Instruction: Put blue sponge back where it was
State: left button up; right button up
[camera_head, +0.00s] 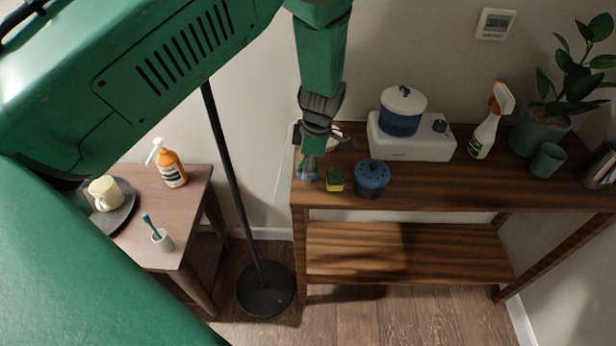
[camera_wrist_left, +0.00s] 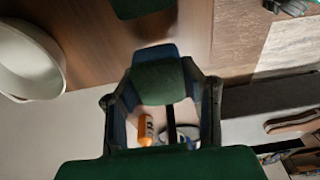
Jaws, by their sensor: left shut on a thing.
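My left gripper (camera_head: 308,172) hangs over the left end of the wooden shelf table, low by its top. It is shut on a block with a green face and blue edges, the blue sponge (camera_wrist_left: 160,82), which spans between the fingers in the left wrist view. In the head view only a small bluish part of it shows between the fingers; whether it touches the tabletop I cannot tell. A yellow sponge with a green top (camera_head: 335,181) lies just right of the gripper. My right gripper is not in view.
A side table (camera_head: 195,205) and a black stand (camera_head: 265,290) are to the left.

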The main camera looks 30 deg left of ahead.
aim_at(306, 184)
pick_arm(q)
jog(key=f, duration=0.3)
jog(key=shift+a+f, duration=0.25)
jog(key=shift+f, duration=0.1)
jog(key=shift+s, duration=0.1)
jog(key=shift+f, duration=0.1)
jog(key=o, duration=1)
jog(key=shift+d, duration=0.1)
jog(key=shift+r, duration=0.25)
jog(key=r, duration=0.4)
jog(key=d+r, duration=0.1)
jog(key=r, duration=0.3)
jog(key=w+r, duration=0.1)
jog(key=r, duration=0.2)
jog(key=shift+d+r, duration=0.3)
jog(key=shift+r, duration=0.1)
jog(key=shift+s+f, duration=0.1)
